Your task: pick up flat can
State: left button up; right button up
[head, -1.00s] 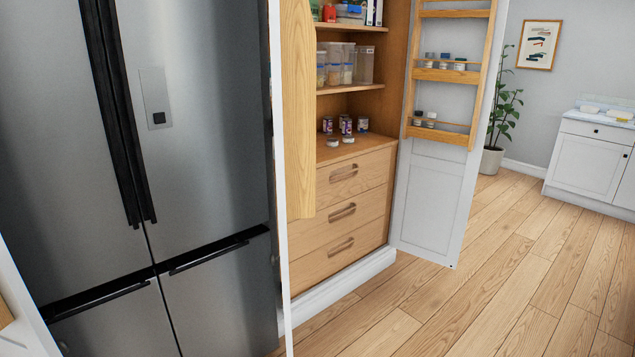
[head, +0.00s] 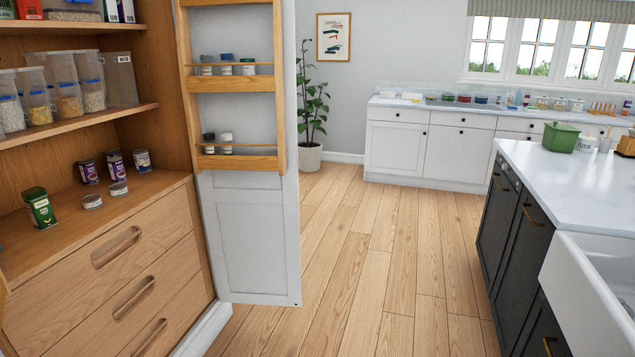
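Two flat cans sit at the front of the pantry's lower shelf, at the left of the head view. One flat can (head: 92,201) is nearer the left. The other flat can (head: 118,189) is just right of it. Behind them stand two taller dark purple cans (head: 115,165) and one pale can (head: 142,160). A green tin (head: 39,208) stands left of the flat cans. None of these touches a gripper. Neither of my grippers shows in the view.
The pantry door (head: 246,235) stands open with racks of jars (head: 227,66). Clear wooden floor (head: 365,270) lies right of it. A kitchen island (head: 575,190) with a white sink (head: 590,290) stands at the right. A plant (head: 311,110) and white cabinets are at the back.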

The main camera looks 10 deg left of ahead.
aim_at(118, 189)
jog(key=i+u, duration=0.8)
jog(key=i, duration=0.2)
jog(key=i+l+u, duration=0.4)
jog(key=i+j, duration=0.05)
jog(key=j, duration=0.05)
